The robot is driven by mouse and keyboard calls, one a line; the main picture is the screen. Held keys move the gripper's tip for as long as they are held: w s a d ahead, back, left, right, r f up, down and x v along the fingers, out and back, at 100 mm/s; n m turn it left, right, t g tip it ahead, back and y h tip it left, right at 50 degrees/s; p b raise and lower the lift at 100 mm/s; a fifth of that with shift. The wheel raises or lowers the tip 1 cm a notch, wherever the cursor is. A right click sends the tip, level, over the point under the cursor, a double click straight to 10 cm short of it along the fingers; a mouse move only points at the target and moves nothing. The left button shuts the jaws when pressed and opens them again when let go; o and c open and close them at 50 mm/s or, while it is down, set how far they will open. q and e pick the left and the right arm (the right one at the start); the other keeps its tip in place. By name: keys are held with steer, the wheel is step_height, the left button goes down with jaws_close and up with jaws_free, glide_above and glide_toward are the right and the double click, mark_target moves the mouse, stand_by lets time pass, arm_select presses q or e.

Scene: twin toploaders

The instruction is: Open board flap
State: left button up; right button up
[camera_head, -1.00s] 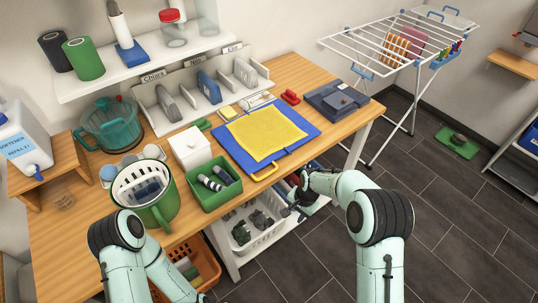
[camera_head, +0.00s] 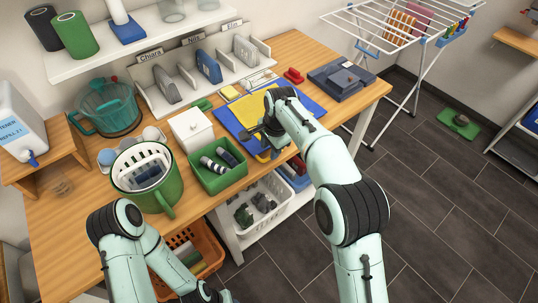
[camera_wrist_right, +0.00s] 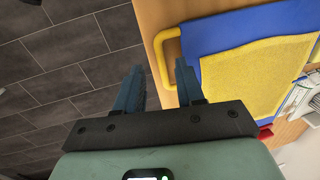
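The blue board (camera_head: 228,119) lies flat on the wooden table with a yellow cloth (camera_head: 246,108) spread on it. Its yellow handle (camera_wrist_right: 160,62) sticks out from the board's edge in the right wrist view. My right gripper (camera_head: 264,143) is over the board's front edge and hides part of the handle in the head view. In the right wrist view its two fingers (camera_wrist_right: 158,72) are apart, with the handle just ahead of and between their tips; contact cannot be told. My left gripper (camera_head: 212,294) is low at the bottom edge, mostly out of view.
A green bin with rolls (camera_head: 207,180) and a white box (camera_head: 192,131) stand left of the board. A red object (camera_head: 293,76) and a dark folded pile (camera_head: 340,80) lie to its right. A white basket (camera_head: 277,212) sits below the table front.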

mark_target(268, 157)
steer(key=shift+w+a+f, duration=0.1)
steer(key=shift+w+f, duration=0.1)
steer(key=shift+f, duration=0.85)
steer(key=shift+w+a+f, duration=0.1)
steer(key=shift+w+f, duration=0.05)
steer(key=shift+f, duration=0.85)
jaws_close()
